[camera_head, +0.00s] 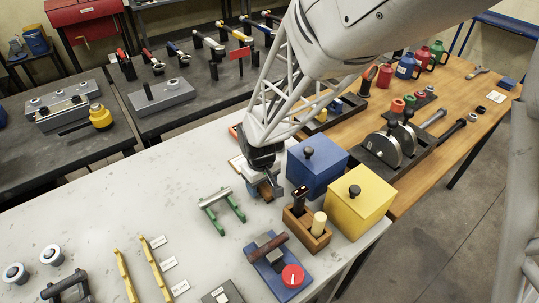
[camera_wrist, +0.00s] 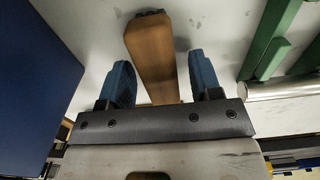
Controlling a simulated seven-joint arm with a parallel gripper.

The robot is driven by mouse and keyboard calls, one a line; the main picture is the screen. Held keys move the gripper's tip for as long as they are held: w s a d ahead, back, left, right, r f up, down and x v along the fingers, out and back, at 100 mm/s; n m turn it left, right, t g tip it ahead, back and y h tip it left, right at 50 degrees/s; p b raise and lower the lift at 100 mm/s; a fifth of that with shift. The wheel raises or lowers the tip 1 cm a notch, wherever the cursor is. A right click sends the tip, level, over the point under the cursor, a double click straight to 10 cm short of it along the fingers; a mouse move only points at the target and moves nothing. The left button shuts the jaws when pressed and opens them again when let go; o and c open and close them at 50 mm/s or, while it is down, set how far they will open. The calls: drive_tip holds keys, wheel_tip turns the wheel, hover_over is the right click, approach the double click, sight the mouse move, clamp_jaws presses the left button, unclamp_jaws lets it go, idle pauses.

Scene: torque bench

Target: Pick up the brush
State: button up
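The brush appears to be the brown wooden piece (camera_wrist: 155,55) in the wrist view, with a dark patch at its far end. It lies between the two blue fingers of my gripper (camera_wrist: 160,82), with a gap on each side. The fingers are apart and do not touch it. In the head view my gripper (camera_head: 264,186) points down over the grey table, left of the blue box. Only a small brown part (camera_head: 266,191) shows beside the fingers there; the rest is hidden by the gripper. Whether bristles are present cannot be seen.
A blue box (camera_head: 316,168) and a yellow box (camera_head: 361,207) with black knobs stand close on the right. A wooden holder (camera_head: 305,228) is in front. A green stand with a metal bar (camera_head: 221,206) is on the left. The grey table (camera_head: 155,200) has clear room further left.

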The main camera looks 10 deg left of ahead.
drive_tip(key=c, duration=0.9)
drive_tip(key=shift+r, duration=5)
